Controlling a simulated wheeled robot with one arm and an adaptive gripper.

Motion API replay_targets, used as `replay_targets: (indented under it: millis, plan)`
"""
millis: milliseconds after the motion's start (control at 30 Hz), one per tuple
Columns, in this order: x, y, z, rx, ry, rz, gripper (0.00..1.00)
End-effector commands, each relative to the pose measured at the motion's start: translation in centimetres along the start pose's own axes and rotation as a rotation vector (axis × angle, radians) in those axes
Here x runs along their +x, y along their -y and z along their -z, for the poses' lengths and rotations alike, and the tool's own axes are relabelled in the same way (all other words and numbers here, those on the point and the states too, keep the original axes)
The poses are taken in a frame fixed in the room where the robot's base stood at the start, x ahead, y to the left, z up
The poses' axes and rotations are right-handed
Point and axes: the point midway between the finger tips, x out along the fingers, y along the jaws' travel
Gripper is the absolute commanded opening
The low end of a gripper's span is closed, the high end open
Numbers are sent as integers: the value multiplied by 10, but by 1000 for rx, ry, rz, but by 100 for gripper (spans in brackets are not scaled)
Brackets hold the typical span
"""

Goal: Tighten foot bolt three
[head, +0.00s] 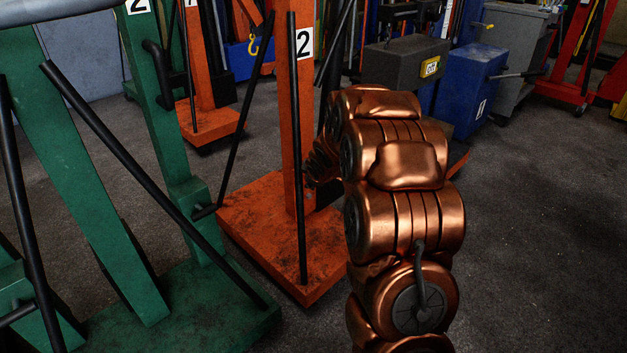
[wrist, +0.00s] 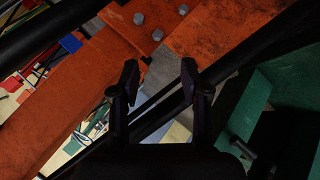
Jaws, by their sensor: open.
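Three grey bolt heads, a left one (wrist: 138,18), an upper right one (wrist: 183,9) and a lower one (wrist: 157,34), sit on an orange metal part (wrist: 210,35) at the top of the wrist view. I cannot tell which is foot bolt three. My gripper (wrist: 160,78) is open, with its two dark fingers apart and nothing seen between them. In the picture the fingertips lie just below the lower bolt, apart from it. In the head view an orange stand (head: 280,225) marked 2 has a flat foot; my copper arm hides its right side, and my gripper is hidden.
A green frame (head: 85,180) with slanting black bars stands at left. A black bar (wrist: 155,115) crosses behind the fingers in the wrist view. A grey box (head: 405,62) and blue cabinet (head: 465,85) stand behind. The floor (head: 545,220) at right is clear.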

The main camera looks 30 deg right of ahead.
Motion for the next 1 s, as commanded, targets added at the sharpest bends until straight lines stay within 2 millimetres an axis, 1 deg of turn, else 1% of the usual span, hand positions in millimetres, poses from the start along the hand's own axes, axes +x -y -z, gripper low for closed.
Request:
replay_targets:
  millis: [33,200,300,500,700,833,1000]
  plan:
    - [17,-9,-4,-30,-30,-26,46]
    - [61,-34,-9,-153,-150,-118,46]
    - [83,-45,-13,-224,-218,-173,46]
    - [117,-57,-25,-358,-361,-289,46]
    - [141,-51,-45,-479,-501,-403,46]
    - [149,-40,-59,-544,-587,-475,46]
    - [150,-27,-72,-603,-676,-556,46]
